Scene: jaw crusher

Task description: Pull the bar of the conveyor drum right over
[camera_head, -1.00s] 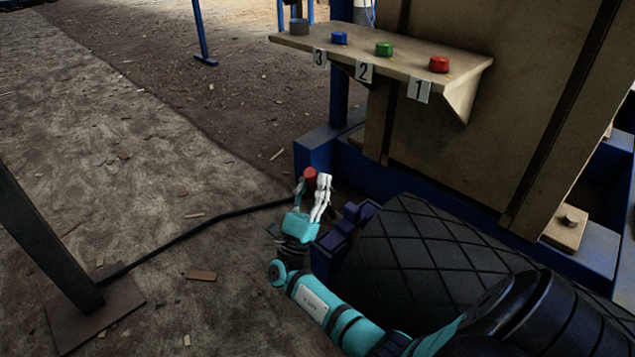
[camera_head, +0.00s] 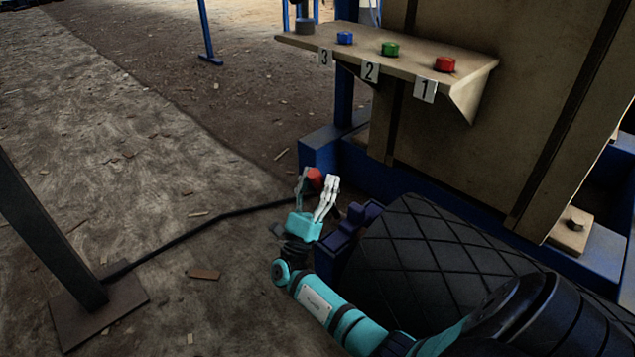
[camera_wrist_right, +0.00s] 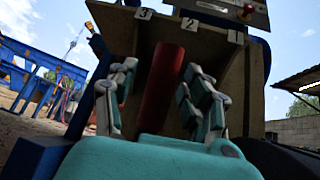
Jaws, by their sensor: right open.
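The bar ends in a red grip (camera_head: 315,179), at the left end of the black conveyor drum (camera_head: 430,260). My right gripper (camera_head: 318,186) is open, its white fingers spread on either side of the red grip in the head view. In the right wrist view the red grip (camera_wrist_right: 163,92) stands as a tilted cylinder between the two open fingers (camera_wrist_right: 160,100), nearer the left one. I cannot tell whether a finger touches it. The bar's lower part is hidden behind my gripper. My left gripper is not in view.
A shelf (camera_head: 480,72) above holds a red (camera_head: 445,64), a green (camera_head: 390,48) and a blue button (camera_head: 344,38), labelled 1, 2 and 3. A blue frame (camera_head: 320,150) borders the drum. A dark post (camera_head: 45,225) stands at left; a black cable crosses the open ground.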

